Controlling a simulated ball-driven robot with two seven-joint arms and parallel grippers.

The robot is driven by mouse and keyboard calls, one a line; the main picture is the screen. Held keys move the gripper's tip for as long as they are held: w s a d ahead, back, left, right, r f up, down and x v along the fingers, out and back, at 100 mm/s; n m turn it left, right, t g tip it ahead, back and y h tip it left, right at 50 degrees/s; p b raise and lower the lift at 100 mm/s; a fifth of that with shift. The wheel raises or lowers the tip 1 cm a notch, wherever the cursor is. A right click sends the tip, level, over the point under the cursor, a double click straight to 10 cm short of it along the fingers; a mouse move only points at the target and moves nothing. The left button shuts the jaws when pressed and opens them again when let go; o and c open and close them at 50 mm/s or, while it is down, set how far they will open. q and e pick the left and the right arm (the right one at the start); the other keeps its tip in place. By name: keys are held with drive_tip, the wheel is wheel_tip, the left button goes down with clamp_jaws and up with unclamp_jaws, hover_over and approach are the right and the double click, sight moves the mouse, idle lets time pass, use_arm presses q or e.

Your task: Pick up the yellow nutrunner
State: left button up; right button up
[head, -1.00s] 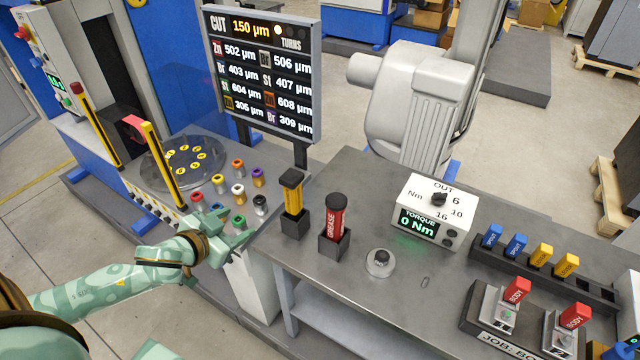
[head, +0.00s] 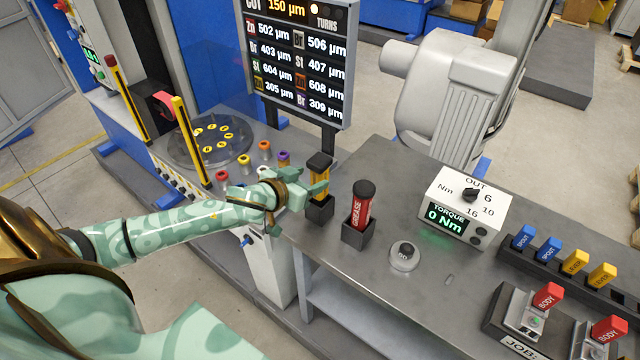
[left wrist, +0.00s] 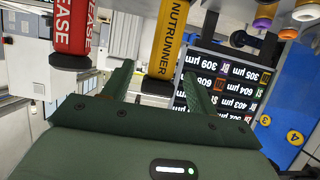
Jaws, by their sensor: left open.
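The yellow nutrunner (head: 318,184) stands upright in a dark holder (head: 319,210) at the left end of the grey bench. It has a black cap. In the left wrist view the nutrunner (left wrist: 170,40), labelled NUTRUNNER, lies between the two dark green fingers. My left gripper (head: 312,190) is open at the nutrunner, with its fingers on either side of it. Whether the fingers touch it cannot be told. My right gripper is not in view.
A red grease tube (head: 362,207) stands in its own holder (head: 358,234) just right of the nutrunner. A torque box (head: 460,205) and a round button (head: 404,256) are further right. A display screen (head: 297,60) stands behind. Several coloured knobs (head: 264,148) are at the left.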

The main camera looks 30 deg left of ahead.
sight(314, 176)
use_arm(q)
drive_tip(key=b+x, duration=0.1)
drive_tip(key=x, duration=0.5)
drive_tip(key=shift+s+a+f, duration=0.1)
drive_tip(key=shift+f, duration=0.1)
drive_tip(key=shift+r, duration=0.1)
drive_tip(key=c, duration=1.2)
